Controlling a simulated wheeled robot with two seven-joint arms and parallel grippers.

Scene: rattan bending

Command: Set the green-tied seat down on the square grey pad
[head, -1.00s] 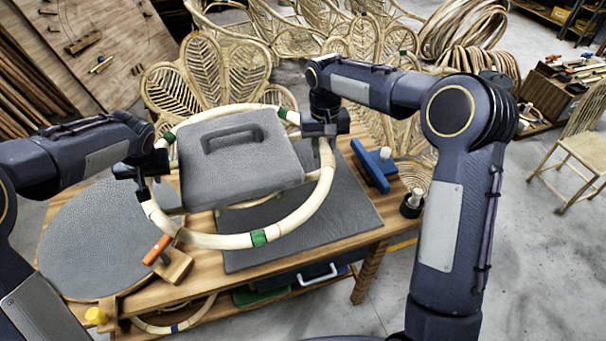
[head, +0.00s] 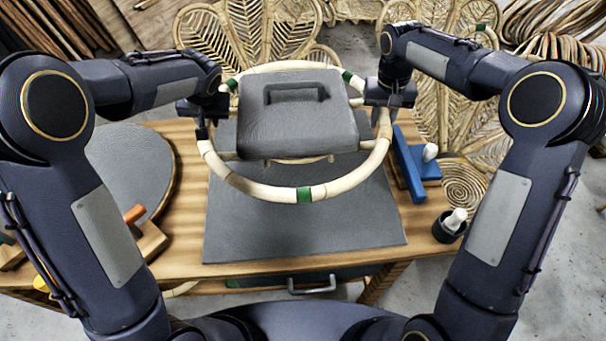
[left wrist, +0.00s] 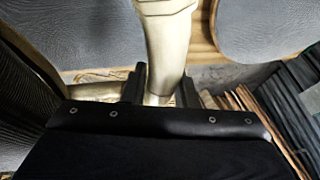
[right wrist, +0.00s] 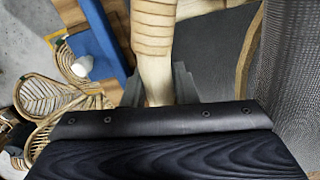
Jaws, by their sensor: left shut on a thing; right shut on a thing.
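The seat is a pale rattan ring (head: 248,190) with green ties (head: 304,194), held up off the table. A thick grey block (head: 300,125) with a recessed handle shape sits within the ring in the head view; how it is joined is hidden. The square grey pad (head: 360,225) lies flat on the table beneath, its back part covered by the seat. My left gripper (head: 203,122) is shut on the ring's left side, with the rattan (left wrist: 165,55) between its fingers. My right gripper (head: 386,100) is shut on the right side, its rattan (right wrist: 152,45) likewise between the fingers.
A round grey pad (head: 125,165) lies on the table's left, near an orange-handled tool (head: 134,214). A blue tool (head: 408,165) and a dark cup (head: 449,228) stand to the right. Woven rattan backs (head: 245,35) stand behind the table (head: 190,225).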

